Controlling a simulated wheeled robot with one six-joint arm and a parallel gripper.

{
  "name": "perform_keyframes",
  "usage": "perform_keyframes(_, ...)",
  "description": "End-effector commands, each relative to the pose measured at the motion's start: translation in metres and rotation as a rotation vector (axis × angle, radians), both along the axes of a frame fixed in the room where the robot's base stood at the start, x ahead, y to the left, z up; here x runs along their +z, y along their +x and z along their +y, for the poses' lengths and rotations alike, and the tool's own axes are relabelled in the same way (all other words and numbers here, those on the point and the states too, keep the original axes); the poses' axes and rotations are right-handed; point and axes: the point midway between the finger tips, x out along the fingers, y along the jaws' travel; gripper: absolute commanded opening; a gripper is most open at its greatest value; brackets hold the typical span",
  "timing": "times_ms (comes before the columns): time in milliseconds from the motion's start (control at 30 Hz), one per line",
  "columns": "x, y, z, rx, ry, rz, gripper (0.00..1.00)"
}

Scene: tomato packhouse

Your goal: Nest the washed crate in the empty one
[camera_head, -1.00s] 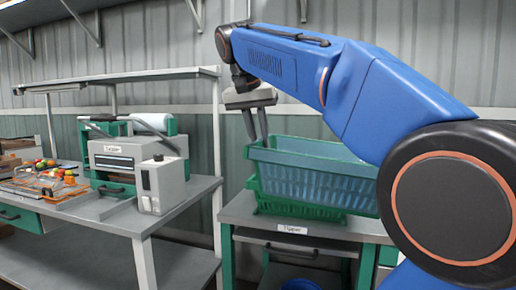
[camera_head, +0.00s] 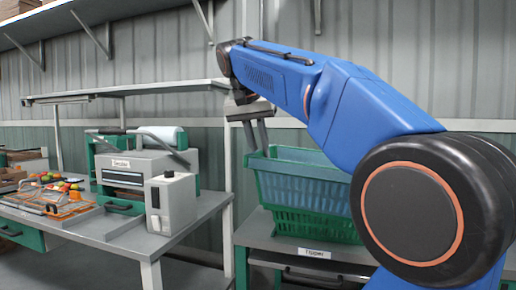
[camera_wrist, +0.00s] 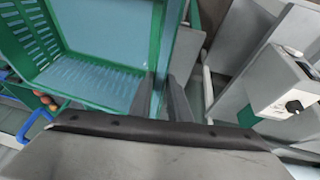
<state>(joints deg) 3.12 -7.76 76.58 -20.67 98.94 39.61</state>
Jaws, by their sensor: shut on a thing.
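My gripper (camera_head: 260,138) is shut on the near left corner of a green crate (camera_head: 290,168) with a pale blue inside. In the wrist view, the fingers (camera_wrist: 168,95) pinch the wall of this held crate (camera_wrist: 100,92), and its inside looks empty. A second green crate (camera_head: 310,226) stands directly below it on the grey table. The held crate overlaps the top of the lower one. Whether it is fully seated inside cannot be told. The right side of both crates is hidden behind my blue arm.
The table (camera_head: 262,238) bears a label reading "Tipper". To the left, a grey and green machine (camera_head: 170,200) stands on another bench, with an orange wire rack (camera_head: 62,205) and tomatoes. A shelf (camera_head: 140,90) runs above that bench. A thin post rises behind the crates.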

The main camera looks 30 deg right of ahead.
Motion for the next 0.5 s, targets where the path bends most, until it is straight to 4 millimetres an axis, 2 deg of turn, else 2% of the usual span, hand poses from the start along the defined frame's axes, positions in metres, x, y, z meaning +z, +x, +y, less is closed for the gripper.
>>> perform_keyframes(500,-0.013,0.022,-0.027,-0.001,-0.001,0.001,0.0)
